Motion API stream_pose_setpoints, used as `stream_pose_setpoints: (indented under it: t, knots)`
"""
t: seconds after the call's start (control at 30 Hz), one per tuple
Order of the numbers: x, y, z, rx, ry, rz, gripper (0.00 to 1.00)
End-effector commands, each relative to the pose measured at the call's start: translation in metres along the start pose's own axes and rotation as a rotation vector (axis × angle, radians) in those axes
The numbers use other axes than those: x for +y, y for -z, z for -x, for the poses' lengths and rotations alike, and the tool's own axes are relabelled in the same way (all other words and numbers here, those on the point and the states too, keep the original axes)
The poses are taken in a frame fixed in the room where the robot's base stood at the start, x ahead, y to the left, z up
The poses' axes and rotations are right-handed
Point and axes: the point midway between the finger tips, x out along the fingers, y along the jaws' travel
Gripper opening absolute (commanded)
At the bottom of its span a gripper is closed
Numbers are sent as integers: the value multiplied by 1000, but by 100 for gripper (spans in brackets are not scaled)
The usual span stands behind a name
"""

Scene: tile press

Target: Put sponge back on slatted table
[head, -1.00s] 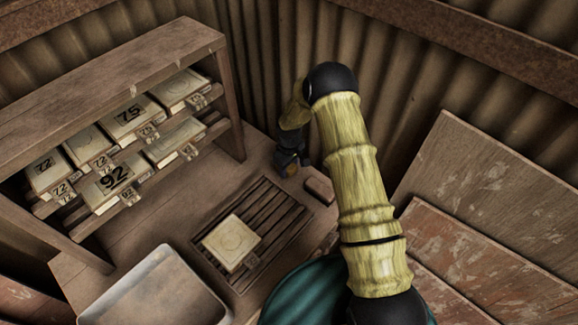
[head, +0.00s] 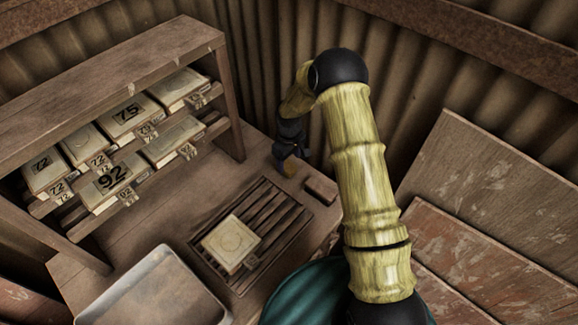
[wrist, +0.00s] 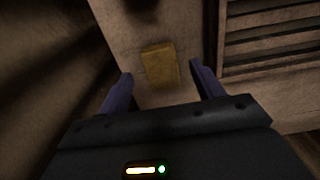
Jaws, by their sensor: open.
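The yellow sponge (wrist: 160,65) lies on the wooden bench top, beside the slatted table and off its slats.
A pale tile (head: 230,243) lies on the slats, covering their front left part. A tile rack (head: 225,90) stands at left, a metal tray (head: 150,295) in front. The corrugated wall (head: 265,70) is close behind my gripper.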

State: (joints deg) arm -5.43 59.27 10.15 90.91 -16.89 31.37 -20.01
Motion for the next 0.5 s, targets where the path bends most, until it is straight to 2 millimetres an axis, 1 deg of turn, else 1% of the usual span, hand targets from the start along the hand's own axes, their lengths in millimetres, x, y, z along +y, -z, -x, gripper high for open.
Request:
stream_pose_setpoints:
  t: [0.1, 0.3, 0.4, 0.5]
  knots:
    - [1, 0, 22, 3, -3, 1, 66]
    - [0, 0, 57, 3, -2, -1, 66]
    - [0, 0, 68, 1, -1, 0, 66]
    - [0, 0, 74, 0, 0, 1, 66]
